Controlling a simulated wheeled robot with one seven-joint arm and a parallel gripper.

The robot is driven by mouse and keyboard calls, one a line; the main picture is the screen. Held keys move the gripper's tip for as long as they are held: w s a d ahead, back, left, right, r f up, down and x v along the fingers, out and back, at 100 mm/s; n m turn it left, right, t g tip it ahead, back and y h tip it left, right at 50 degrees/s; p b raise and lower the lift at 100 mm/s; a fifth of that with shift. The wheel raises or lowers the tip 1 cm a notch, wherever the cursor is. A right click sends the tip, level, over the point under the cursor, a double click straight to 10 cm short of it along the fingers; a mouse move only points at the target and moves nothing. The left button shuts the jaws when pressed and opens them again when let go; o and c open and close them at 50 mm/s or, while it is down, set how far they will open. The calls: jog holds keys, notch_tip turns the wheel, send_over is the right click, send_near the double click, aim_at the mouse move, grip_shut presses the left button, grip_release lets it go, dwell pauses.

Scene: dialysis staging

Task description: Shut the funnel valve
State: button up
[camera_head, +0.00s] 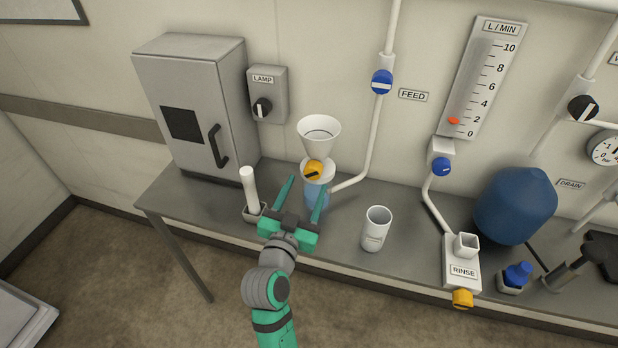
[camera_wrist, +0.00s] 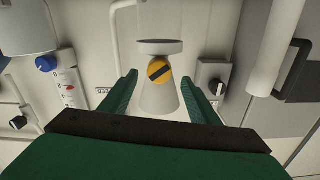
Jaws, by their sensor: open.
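The funnel valve (camera_head: 313,170) is a round orange knob with a dark bar, on the neck just below a white funnel (camera_head: 319,135). Its bar lies slanted, rising to the right in the head view. In the upside-down wrist view the orange knob (camera_wrist: 159,71) sits between the fingertips, with the funnel cone (camera_wrist: 160,100) below it in the picture. My gripper (camera_head: 306,183) is open and empty, its green fingers pointing at the wall below and in front of the knob. No contact with the knob is visible. A bluish vessel (camera_head: 317,196) under the funnel is partly hidden by a finger.
A white pipe (camera_head: 368,150) with a blue knob (camera_head: 381,82) runs beside the funnel. A grey cabinet (camera_head: 190,100) and lamp switch (camera_head: 263,107) are left.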

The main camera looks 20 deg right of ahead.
jog(key=shift+v, duration=2.2)
